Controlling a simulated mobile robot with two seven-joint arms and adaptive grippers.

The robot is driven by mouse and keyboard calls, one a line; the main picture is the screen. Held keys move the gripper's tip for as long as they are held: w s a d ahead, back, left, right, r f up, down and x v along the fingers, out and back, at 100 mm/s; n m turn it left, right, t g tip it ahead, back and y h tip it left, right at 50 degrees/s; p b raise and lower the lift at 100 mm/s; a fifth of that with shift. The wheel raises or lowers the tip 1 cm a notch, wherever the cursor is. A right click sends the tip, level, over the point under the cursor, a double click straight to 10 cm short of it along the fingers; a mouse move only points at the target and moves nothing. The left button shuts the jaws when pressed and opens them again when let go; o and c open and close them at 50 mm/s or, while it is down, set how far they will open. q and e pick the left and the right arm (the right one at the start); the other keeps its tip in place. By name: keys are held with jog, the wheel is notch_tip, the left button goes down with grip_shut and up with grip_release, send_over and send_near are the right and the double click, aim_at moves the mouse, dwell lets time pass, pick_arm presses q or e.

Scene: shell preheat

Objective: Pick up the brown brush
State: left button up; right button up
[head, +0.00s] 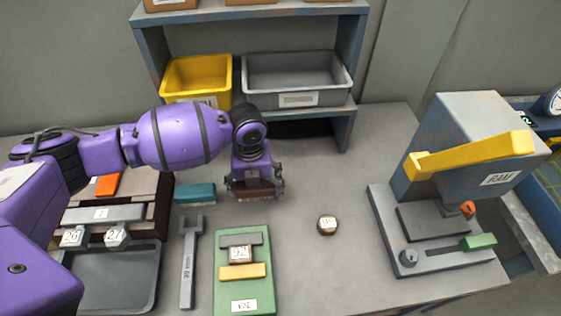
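The brown brush (253,192) is a dark reddish-brown block low on the grey table, right below my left gripper. My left gripper (254,187) points down over it, with its fingers spread wide, one near each end of the brush. The gripper body hides the upper and rear part of the brush. I cannot tell whether the fingers touch it. My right gripper is out of view.
A teal block (195,193) lies just left of the gripper. A wrench (188,262), a green board (229,291) and a grey tray (105,283) are in front. A small round piece (327,225) sits right, near a press (455,150). A shelf with a yellow bin (197,80) and grey bin (297,80) stands behind.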

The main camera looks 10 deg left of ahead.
pick_arm(q)
jog(key=c, duration=0.4)
jog(key=shift+r, duration=0.7)
jog(key=s+d+r+p, duration=0.1)
jog(key=s+d+r, duration=0.2)
jog(key=s+r, duration=0.8)
jog(key=s, duration=0.2)
jog(key=shift+s+d+r, duration=0.2)
jog(key=shift+s+r, duration=0.1)
jog(key=shift+s, duration=0.1)
